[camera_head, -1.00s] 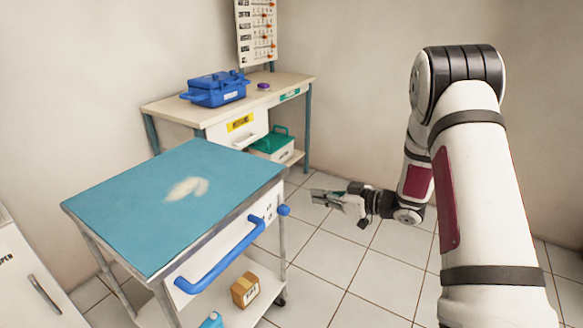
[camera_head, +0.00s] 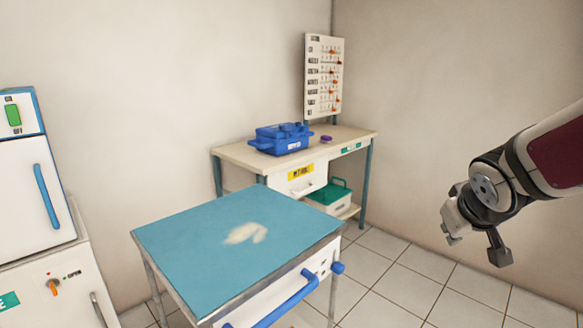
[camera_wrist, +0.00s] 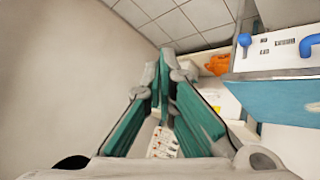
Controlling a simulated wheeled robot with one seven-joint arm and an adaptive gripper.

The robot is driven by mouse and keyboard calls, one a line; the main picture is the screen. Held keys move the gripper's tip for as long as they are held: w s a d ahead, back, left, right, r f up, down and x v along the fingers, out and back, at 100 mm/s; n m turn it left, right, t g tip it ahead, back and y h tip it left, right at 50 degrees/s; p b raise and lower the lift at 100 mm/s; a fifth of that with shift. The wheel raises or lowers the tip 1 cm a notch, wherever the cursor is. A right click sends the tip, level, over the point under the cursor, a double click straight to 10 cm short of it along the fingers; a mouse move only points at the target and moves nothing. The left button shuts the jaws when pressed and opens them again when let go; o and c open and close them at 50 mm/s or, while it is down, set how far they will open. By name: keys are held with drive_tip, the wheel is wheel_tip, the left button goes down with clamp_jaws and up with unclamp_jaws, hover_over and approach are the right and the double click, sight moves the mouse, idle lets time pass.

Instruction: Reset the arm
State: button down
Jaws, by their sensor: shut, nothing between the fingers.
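My arm comes in from the right edge of the head view, raised over the floor to the right of the cart. My gripper (camera_head: 452,222) is at its end, small and seen at a poor angle, with a dark wrist part hanging beside it. In the wrist view my gripper (camera_wrist: 166,62) shows its teal-padded fingers converging, shut and empty. It touches nothing that I can see.
A cart with a teal top (camera_head: 180,245) and blue handle (camera_head: 285,303) stands in front. Behind it a bench (camera_head: 240,157) carries a blue case (camera_head: 281,138) and a purple item (camera_head: 326,139). Tiled floor on the right is clear.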

drive_tip(key=s+a+g+y, duration=0.15)
drive_tip(key=s+a, duration=0.25)
drive_tip(key=s, duration=0.7)
drive_tip(key=s+a+f+m+g+y, duration=0.1)
drive_tip(key=s+a+g, duration=0.25)
drive_tip(key=s, duration=0.75)
drive_tip(key=s+a+g+y, duration=0.15)
drive_tip(key=s+a, duration=0.25)
drive_tip(key=s, duration=0.6)
wheel_tip(320, 180, up, 22)
drive_tip(key=t+h+p, duration=0.1)
drive_tip(key=t+p, duration=0.2)
drive_tip(key=p, duration=1.8)
drive_tip(key=shift+r, duration=0.2)
